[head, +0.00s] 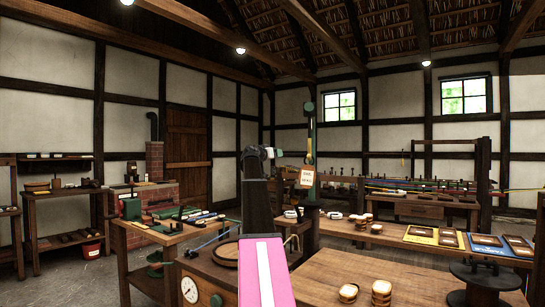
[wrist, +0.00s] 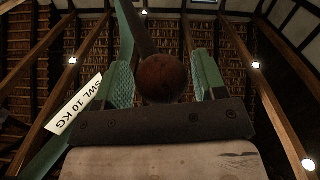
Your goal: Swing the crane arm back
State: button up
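The crane (head: 310,135) shows in the head view as a slim green upright behind the workbench. A small "SWL 10 KG" sign (head: 306,178) hangs on it; the sign also shows at the left of the wrist view (wrist: 77,105). My gripper (head: 278,153) is raised just left of the crane. In the wrist view my gripper (wrist: 162,75) points upward with its green-padded fingers apart. A round brown knob (wrist: 162,78) on a dark bar sits between the fingers. Narrow gaps seem to show beside the knob, and I see no firm grip on it.
A dial gauge (head: 189,289) is on the bench front near my arm. A side table (head: 160,235) with tools stands left. Open floor (head: 85,275) shows at the far left.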

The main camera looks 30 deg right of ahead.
jog(key=shift+o, duration=0.2)
jog(key=shift+a, duration=0.1)
jog(key=v, duration=1)
jog(key=shift+s+a, duration=0.15)
jog(key=shift+a, duration=0.15)
jog(key=shift+c, duration=0.4)
